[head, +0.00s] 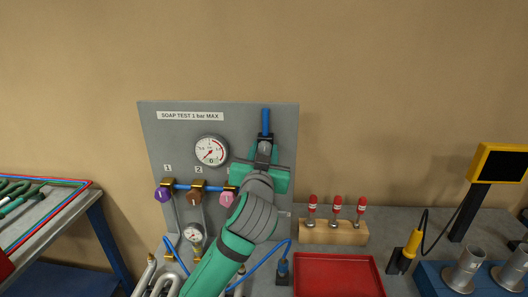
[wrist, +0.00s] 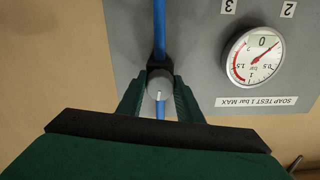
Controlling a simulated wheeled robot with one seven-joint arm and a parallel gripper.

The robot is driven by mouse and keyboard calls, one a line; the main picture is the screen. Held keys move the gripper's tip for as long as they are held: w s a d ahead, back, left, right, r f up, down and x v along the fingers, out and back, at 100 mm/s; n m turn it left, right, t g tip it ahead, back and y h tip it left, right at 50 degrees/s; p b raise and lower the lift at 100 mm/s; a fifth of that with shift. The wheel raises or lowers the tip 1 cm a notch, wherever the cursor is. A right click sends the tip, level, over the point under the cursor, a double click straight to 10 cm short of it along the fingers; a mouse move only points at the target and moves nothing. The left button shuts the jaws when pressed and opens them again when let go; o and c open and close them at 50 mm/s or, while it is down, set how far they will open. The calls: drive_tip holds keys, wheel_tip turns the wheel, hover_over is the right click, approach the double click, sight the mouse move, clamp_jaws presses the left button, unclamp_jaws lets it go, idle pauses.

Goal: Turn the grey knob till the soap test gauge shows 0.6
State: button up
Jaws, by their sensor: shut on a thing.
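The grey knob (wrist: 159,79) sits at the end of a blue hose and carries a white mark, seen in the wrist view. My gripper (wrist: 161,92) is shut on it, one green finger on each side. In the head view my gripper (head: 264,153) is at the right part of the grey panel and mostly hides the knob. The soap test gauge (head: 211,150) is the white round dial under the label "SOAP TEST 1 bar MAX". Its needle points to the lower left there, at the low end.
The panel (head: 180,135) has a purple knob (head: 162,195), a brown knob (head: 194,198) and a pink knob (head: 228,199) in a row. A smaller gauge (head: 194,233) hangs below. Right of my arm are a red tray (head: 338,278) and a wooden block (head: 333,232) with red-topped pieces.

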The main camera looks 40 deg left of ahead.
drive_tip(key=shift+m, duration=0.8)
drive_tip(key=m, duration=0.3)
drive_tip(key=shift+f+m, duration=0.1)
drive_tip(key=shift+m, duration=1.6)
drive_tip(key=shift+a+m, duration=0.1)
drive_tip(key=shift+m, duration=1.4)
